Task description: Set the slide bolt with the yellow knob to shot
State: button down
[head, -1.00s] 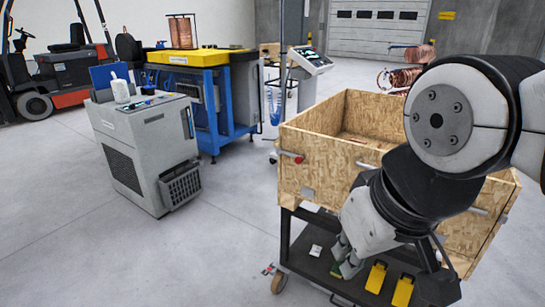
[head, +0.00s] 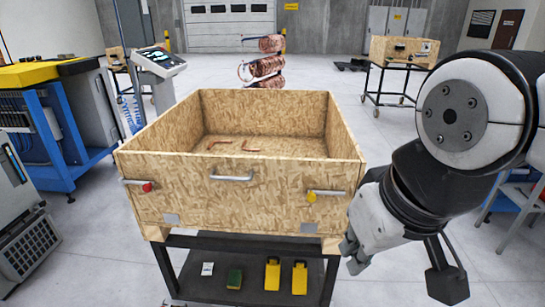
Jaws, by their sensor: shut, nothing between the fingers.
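The slide bolt with the yellow knob (head: 311,197) is on the front wall of a chipboard crate (head: 180,200), near its right end. Its pale bar (head: 330,192) lies level and runs right from the knob towards the crate's corner. I cannot tell from here how far the bar is slid. My gripper (head: 352,262) is shut and empty. It hangs low, to the right of the crate's front corner and below the bolt, apart from the knob. Nothing hides the knob.
A similar bolt with a red knob (head: 147,187) is at the front wall's left end, with a handle (head: 231,177) between. The crate stands on a dark cart (head: 240,243) with yellow items (head: 272,275) on its lower shelf. Floor in front is clear.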

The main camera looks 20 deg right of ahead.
aim_at(311, 195)
jog(key=z, duration=0.25)
jog(key=i+j+u, duration=0.1)
jog(key=i+j, duration=0.6)
jog(key=j, duration=0.15)
